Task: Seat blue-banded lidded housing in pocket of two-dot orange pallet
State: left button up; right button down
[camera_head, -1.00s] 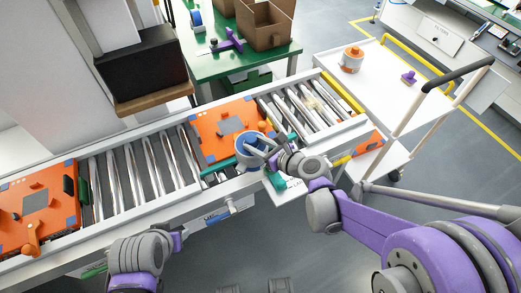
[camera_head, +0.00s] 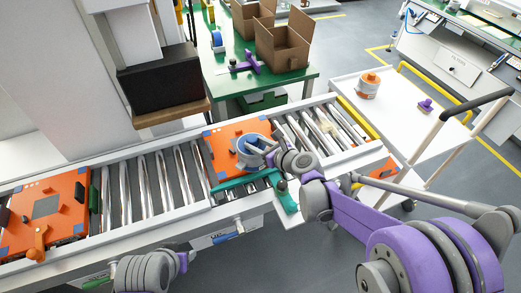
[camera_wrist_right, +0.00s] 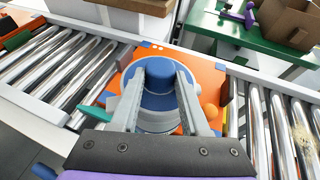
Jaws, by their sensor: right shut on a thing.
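The blue-banded lidded housing (camera_head: 250,144) is a grey-white round body with a blue lid. My right gripper (camera_head: 265,151) is shut on it, over the orange pallet (camera_head: 221,146) on the roller conveyor. In the right wrist view the fingers (camera_wrist_right: 160,85) stand on both sides of the blue lid knob and the housing (camera_wrist_right: 152,121) looks upright. It hides the middle of the pallet (camera_wrist_right: 208,75), so I cannot tell whether it touches the pocket. Only my left arm's grey link shows, at the bottom of the head view.
Another orange pallet (camera_head: 68,214) with a grey centre lies at the conveyor's left. A green bar (camera_head: 242,180) runs along the near pallet edge. A white cart (camera_head: 390,115) holds an orange-topped housing (camera_head: 367,86) and a purple part (camera_head: 425,106). Cardboard boxes (camera_head: 283,45) stand behind.

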jog(key=w, duration=0.3)
jog(key=w+a, duration=0.1)
jog(key=w, duration=0.1)
jog(key=shift+w+a+f+b, duration=0.1)
jog(key=shift+w+f+b, duration=0.15)
jog(key=shift+w+b, duration=0.1)
jog(key=shift+w+a+f, duration=0.1)
jog(key=shift+w+a, duration=0.15)
jog(key=shift+w, duration=0.5)
jog(key=shift+w+a, duration=0.25)
jog(key=shift+w, duration=0.5)
jog(key=shift+w+a+f, duration=0.1)
jog(key=shift+w+a, duration=0.15)
jog(key=shift+w, duration=0.5)
jog(key=shift+w+d+f+n+t+y+b, duration=0.15)
jog(key=shift+n+y+b, duration=0.45)
jog(key=shift+y, duration=0.5)
jog(key=shift+w+a+r+n+t+y+b, duration=0.15)
jog(key=shift+n+y+b, duration=0.4)
jog(key=shift+y, duration=0.55)
jog(key=shift+s+d+y, duration=0.1)
jog(key=shift+y, duration=0.3)
jog(key=shift+s+m+t+h+b, duration=0.1)
jog(key=shift+m+t+h+b, duration=0.3)
jog(key=shift+t+h, duration=0.15)
